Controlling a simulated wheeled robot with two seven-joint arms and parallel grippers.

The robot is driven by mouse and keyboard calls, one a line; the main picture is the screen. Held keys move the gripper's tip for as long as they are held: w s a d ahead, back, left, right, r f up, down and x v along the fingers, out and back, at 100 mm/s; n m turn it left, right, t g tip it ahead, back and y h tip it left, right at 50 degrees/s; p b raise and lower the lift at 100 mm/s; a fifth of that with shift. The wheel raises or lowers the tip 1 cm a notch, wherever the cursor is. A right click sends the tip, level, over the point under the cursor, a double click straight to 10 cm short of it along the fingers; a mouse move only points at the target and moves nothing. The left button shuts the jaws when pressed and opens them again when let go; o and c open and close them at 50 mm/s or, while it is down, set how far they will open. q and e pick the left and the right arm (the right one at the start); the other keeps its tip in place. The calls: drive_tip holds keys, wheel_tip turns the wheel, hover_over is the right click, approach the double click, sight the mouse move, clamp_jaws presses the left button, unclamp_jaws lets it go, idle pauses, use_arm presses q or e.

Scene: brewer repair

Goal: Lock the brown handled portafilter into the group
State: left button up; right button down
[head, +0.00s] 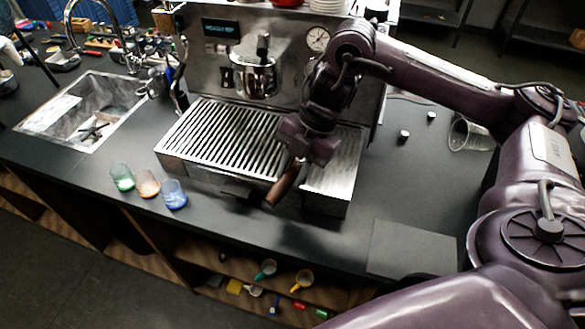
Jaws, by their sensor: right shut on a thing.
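The espresso machine (205,73) stands on the dark counter, with a chrome group (257,77) on its front and a slatted drip tray (222,137) below. My right gripper (298,158) is over the right part of the drip tray, pointing down. It is shut on the brown handled portafilter, whose brown handle (284,186) slants down toward the counter's front. The portafilter is below and to the right of the group, apart from it. Its metal head is hidden behind my gripper. My left gripper is not in view.
A sink (88,108) is at the left. A clear glass (469,135) lies at the right. A dark flat panel (412,249) is at the front right.

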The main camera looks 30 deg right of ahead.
drive_tip(key=shift+f+b, duration=0.35)
drive_tip(key=shift+f, duration=0.15)
idle(0.4)
drive_tip(key=c, duration=1)
unclamp_jaws()
drive_tip(key=shift+c, duration=0.2)
wheel_tip(320, 180, up, 20)
drive_tip(key=p, duration=1)
